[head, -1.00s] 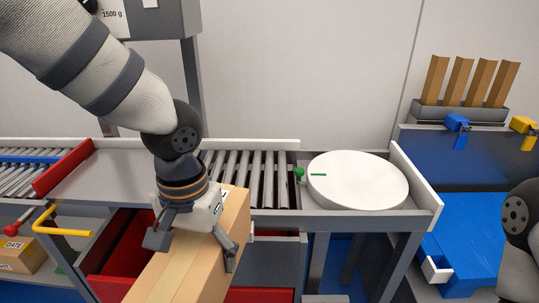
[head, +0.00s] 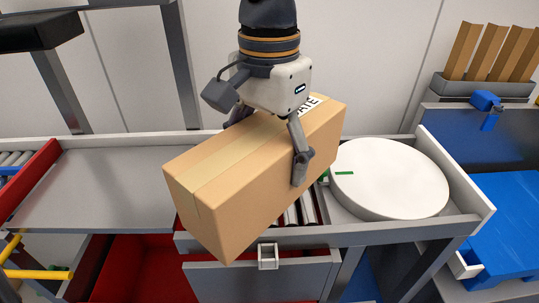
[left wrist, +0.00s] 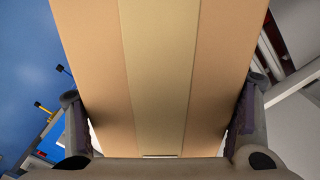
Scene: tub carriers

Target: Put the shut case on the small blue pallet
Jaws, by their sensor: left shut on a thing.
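The shut case is a tan cardboard box (head: 235,185) with a pale tape strip along its top and a printed label at its far end. My left gripper (head: 268,142) is shut on it from above, one finger on each long side. The case hangs tilted in the picture, in front of and above the roller conveyor. In the left wrist view the case (left wrist: 160,75) fills the space between both fingers. A flat blue surface (head: 510,225) lies at the lower right; I cannot tell whether it is the small blue pallet. My right gripper is out of view.
A white round turntable (head: 390,180) stands right of the case, inside a raised rim. Rollers (head: 308,208) show beneath the case. A grey drawer front (head: 255,280) is below, with red bins beside it. A grey rack with brown dividers (head: 485,85) stands back right.

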